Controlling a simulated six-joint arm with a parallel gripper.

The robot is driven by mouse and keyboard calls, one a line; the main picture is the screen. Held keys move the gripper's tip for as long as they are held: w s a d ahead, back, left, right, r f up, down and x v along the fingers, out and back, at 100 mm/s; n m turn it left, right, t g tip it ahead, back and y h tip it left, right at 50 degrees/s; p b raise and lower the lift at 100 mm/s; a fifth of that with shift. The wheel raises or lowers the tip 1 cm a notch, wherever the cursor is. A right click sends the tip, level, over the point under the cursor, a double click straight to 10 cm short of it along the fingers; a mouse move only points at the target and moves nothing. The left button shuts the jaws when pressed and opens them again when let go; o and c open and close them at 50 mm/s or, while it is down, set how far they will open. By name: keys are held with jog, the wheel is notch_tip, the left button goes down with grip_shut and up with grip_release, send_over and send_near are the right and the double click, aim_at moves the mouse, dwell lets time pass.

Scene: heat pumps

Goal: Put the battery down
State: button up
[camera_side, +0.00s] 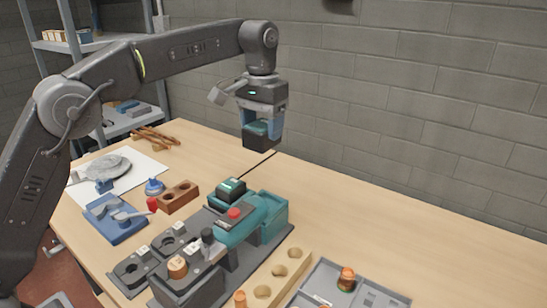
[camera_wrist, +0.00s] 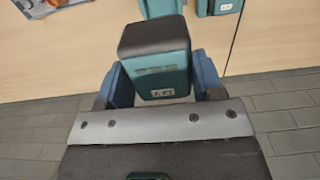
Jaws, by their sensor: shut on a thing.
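My gripper (camera_side: 262,126) is shut on a battery (camera_side: 260,139), a black and teal block, between its blue fingers. The battery hangs over the back part of the wooden table and looks apart from the tabletop, though the exact gap is hard to judge. In the wrist view the battery (camera_wrist: 156,62) sits between the two fingers of my gripper (camera_wrist: 163,82), its small label facing the camera. A second, similar black and teal block (camera_side: 230,190) stands beside the teal power tool (camera_side: 251,217) on the table.
The table (camera_side: 360,210) is clear to the right and behind the tool. A grey fixture (camera_side: 190,283), a wooden block with holes (camera_side: 282,274) and a grey tray (camera_side: 370,296) fill the front. A blue-based item (camera_side: 115,222) and brown sticks (camera_side: 155,137) lie left. A block wall stands behind.

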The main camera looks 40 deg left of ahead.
jog(key=shift+r, duration=0.2)
jog(key=shift+w+d+f, duration=0.1)
jog(key=shift+d+f, duration=0.05)
jog(key=shift+d, duration=0.05)
jog(key=w+d+f, duration=0.4)
jog(key=d+f, duration=0.8)
jog(key=f, duration=0.2)
jog(key=shift+f, duration=5.4)
jog(key=o, duration=1.1)
jog(key=shift+f, duration=0.2)
jog(key=shift+o, duration=0.3)
